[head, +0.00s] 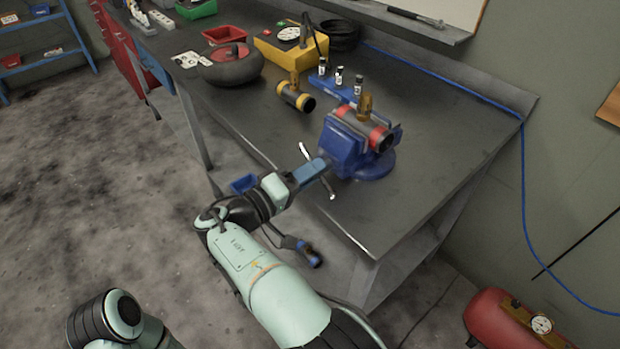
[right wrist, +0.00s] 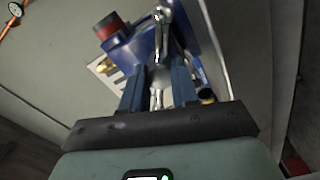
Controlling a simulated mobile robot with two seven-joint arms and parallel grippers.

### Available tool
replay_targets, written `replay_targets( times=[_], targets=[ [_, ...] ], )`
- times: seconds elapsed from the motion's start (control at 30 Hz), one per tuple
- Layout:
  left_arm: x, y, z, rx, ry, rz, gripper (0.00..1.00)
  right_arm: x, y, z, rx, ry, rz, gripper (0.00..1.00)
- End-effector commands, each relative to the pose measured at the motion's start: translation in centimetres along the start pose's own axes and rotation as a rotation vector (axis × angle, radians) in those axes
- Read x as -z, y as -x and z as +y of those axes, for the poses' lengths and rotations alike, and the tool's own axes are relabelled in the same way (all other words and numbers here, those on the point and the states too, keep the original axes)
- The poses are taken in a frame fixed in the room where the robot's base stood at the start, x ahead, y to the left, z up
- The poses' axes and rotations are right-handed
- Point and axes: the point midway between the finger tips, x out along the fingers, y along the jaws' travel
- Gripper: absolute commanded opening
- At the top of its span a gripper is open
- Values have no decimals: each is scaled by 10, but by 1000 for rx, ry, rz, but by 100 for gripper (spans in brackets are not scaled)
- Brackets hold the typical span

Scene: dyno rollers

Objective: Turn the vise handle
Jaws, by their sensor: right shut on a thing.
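The blue vise (head: 343,150) is mounted near the front right corner of the workbench. A cylinder with red ends (head: 380,138) and a brass fitting sits at its jaws. The vise handle (head: 331,194) is a thin metal bar slanting across the vise's front, with both ends showing. My right gripper (head: 316,168) reaches in from the left and is shut on the handle's middle. In the right wrist view, bright metal of the handle (right wrist: 158,42) shows beyond the blue fingers (right wrist: 158,88); the exact contact is partly hidden. My left gripper is out of view.
A yellow-ended cylinder (head: 296,97), a blue holder with small bottles (head: 335,88), a yellow box (head: 285,52) and a dark round pot (head: 230,68) stand farther back on the workbench (head: 430,170). A red tank (head: 497,325) stands at the lower right.

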Motion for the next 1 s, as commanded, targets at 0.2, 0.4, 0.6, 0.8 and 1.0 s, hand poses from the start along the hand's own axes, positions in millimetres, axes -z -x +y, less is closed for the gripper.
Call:
replay_targets(
  times=[0.2,0.4,0.6,0.8,1.0],
  targets=[
    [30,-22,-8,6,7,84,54,0,1,-3,3,-189,3,0],
    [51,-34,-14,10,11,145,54,0,1,-2,3,-327,3,0],
    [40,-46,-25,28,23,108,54,0,2,-1,3,-416,4,0],
    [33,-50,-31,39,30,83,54,1,2,0,2,-459,4,0],
    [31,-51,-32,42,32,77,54,1,2,1,2,-470,4,0]
  ],
)
